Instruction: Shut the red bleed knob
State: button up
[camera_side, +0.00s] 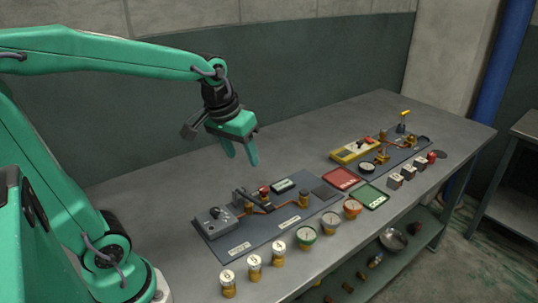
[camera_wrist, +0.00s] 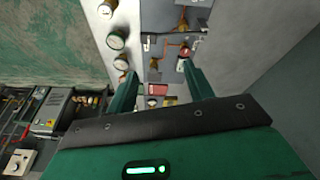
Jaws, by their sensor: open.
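My gripper (camera_side: 241,152) is open and empty, with its fingers pointing down above the back edge of the nearer dark panel (camera_side: 262,238). In the wrist view my gripper (camera_wrist: 161,78) shows both fingers apart with nothing between them. A small red knob (camera_side: 264,190) stands on this panel beside a copper pipe (camera_side: 262,206), below and a little right of the fingers. A red knob-like part (camera_wrist: 185,53) also shows in the wrist view, beyond the right fingertip. I cannot read a label marking either as the bleed knob.
A grey box with a dial (camera_side: 213,221) sits at the panel's left end. A red tray (camera_side: 341,179) and a green tray (camera_side: 372,196) lie to the right. The bench behind the panel is clear.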

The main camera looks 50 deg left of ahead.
jog(key=w+a+f+n+g, duration=0.25)
jog(key=w+a+f, duration=0.25)
jog(key=w, duration=0.3)
jog(key=n, duration=0.3)
send_over(264, 188)
jog(key=shift+g, duration=0.45)
notch_tip(264, 188, down, 8)
jog(key=shift+r, duration=0.1)
jog(key=shift+f, duration=3.95)
jog(key=c, duration=1)
jog(key=shift+o, duration=0.2)
